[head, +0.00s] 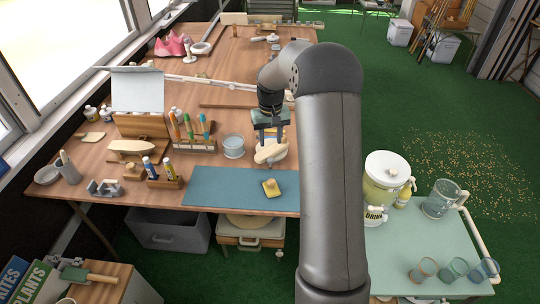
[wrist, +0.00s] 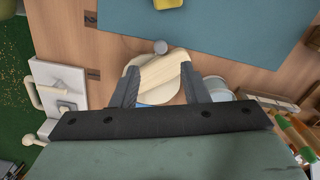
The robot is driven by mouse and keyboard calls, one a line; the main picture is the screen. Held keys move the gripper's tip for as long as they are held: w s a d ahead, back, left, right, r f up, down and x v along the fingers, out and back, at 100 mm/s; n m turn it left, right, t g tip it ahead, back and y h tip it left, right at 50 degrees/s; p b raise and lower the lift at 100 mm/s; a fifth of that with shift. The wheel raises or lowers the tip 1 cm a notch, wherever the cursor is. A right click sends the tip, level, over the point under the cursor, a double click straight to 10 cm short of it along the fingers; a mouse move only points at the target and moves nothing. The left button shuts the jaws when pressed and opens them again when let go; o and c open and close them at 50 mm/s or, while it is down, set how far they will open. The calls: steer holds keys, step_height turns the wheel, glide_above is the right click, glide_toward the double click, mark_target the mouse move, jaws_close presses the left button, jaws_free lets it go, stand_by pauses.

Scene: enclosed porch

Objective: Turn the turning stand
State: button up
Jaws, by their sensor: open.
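The turning stand shows in the wrist view as a pale rounded disc (wrist: 153,97) with a light wooden piece (wrist: 165,72) on top. A small grey knob (wrist: 160,47) sits at its far edge. In the head view the stand (head: 268,155) is on the wooden workbench, just behind the blue mat. My gripper (wrist: 159,72) points down over it, open, with one finger on each side of the wooden piece. My gripper (head: 270,138) also shows above the stand in the head view. I cannot tell whether the fingers touch it; my gripper body hides part of the stand.
A blue mat (head: 222,188) with a yellow block (head: 271,187) lies in front. A clear tub (head: 233,146) and a brush rack (head: 194,146) stand close on the left. A white fixture (wrist: 62,88) is left of the stand in the wrist view. A drinks cart (head: 420,250) stands right.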

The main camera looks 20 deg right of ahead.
mark_target(270, 160)
step_height(270, 160, down, 8)
steer(key=shift+f+p, duration=0.2)
steer(key=shift+p, duration=0.2)
jaws_close()
